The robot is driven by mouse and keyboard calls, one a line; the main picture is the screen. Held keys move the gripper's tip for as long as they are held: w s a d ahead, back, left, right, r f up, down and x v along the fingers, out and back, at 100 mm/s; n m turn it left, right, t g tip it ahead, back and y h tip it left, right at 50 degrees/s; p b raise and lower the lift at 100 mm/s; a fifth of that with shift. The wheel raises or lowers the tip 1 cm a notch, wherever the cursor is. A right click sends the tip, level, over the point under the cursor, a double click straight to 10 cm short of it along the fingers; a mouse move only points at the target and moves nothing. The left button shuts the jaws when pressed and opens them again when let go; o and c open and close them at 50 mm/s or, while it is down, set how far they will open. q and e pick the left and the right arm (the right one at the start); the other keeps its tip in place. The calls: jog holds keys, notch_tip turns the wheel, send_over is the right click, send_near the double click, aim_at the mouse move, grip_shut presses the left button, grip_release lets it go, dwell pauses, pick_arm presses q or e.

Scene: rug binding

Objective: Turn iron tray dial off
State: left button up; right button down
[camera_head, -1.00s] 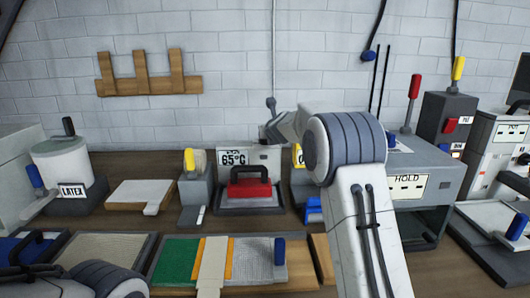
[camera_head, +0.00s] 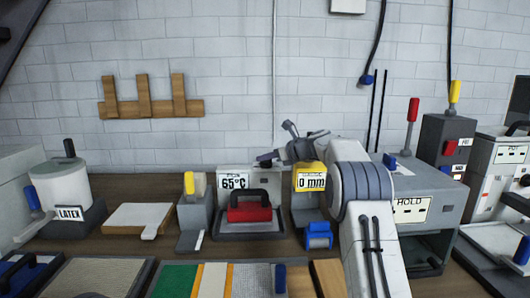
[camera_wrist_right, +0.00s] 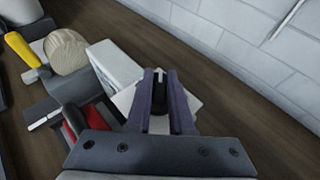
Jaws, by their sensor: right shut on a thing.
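The iron tray (camera_head: 272,236) stands at mid-table with a red iron (camera_head: 249,211) with a black handle on it. Behind the iron is its white box, with a display (camera_head: 234,182) reading 65°C. My right gripper (camera_head: 265,160) reaches over the top right of this box from the right. In the right wrist view, its two fingers (camera_wrist_right: 160,108) are shut on a black dial (camera_wrist_right: 160,84) with a white mark, which shows between them on a pale base. In the head view the dial is hidden by the gripper. My left gripper is not in view.
A yellow unit (camera_head: 309,182) reading 0 mm stands close to the right, beside my arm. A grey stand with a yellow handle (camera_head: 189,184) is to the left. The HOLD box (camera_head: 432,190) is farther right. The brick wall (camera_head: 240,130) rises behind.

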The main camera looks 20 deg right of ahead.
dwell(0.5)
jog(key=c, duration=0.8)
grip_release()
jog(key=b+v, duration=0.1)
jog(key=v, duration=0.9)
jog(key=shift+s+d, duration=0.2)
